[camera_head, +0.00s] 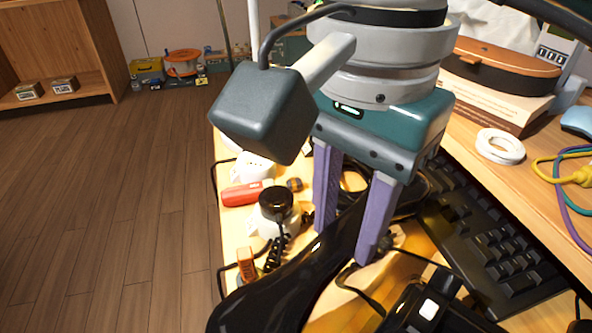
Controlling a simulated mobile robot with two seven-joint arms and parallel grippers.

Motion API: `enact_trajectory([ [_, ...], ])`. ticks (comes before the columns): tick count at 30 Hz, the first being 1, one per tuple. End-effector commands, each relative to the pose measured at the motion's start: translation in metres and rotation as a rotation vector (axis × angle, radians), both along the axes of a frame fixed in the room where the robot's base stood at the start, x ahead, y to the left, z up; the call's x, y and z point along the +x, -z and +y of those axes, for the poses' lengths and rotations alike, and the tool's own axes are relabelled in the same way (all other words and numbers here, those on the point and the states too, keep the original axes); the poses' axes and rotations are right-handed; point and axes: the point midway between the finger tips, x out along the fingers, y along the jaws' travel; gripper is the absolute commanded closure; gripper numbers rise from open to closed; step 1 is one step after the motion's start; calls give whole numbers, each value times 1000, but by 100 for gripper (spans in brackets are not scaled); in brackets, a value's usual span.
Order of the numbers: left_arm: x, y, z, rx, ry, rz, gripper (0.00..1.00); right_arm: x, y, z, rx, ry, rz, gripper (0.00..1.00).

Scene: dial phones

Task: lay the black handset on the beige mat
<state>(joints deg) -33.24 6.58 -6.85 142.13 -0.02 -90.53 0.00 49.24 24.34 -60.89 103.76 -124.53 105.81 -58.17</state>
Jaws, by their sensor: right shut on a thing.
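My right gripper (346,244) reaches down from the top with two purple fingers. It is shut on the black handset (272,290), a long glossy curved piece that slants from the bottom left up to the right between the fingers. The fingers and the gripper body hide part of the handset. Whether it touches the desk, I cannot tell. I cannot make out the beige mat for certain. My left gripper is not in view.
A black keyboard (487,240) lies to the right. A black device with a white button (428,309) is at the bottom. A red object (244,193), a black-topped white item (276,203) and an orange item (247,263) crowd the desk's left side, with cords around.

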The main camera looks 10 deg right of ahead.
Motion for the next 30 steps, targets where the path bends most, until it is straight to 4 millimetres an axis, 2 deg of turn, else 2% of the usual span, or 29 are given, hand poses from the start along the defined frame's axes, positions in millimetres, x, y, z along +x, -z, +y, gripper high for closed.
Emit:
enact_trajectory([
  [1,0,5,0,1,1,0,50,-1,14,0,1,1,3,100],
  [3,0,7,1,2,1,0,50,0,25,0,2,0,1,100],
  [10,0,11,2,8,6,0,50,0,42,0,2,1,-1,100],
  [16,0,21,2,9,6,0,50,0,74,1,1,1,2,100],
  [28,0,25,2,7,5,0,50,1,81,0,1,0,-3,100],
  [29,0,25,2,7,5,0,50,1,81,0,0,0,-2,59],
  [30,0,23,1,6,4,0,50,1,80,0,1,0,-2,55],
])
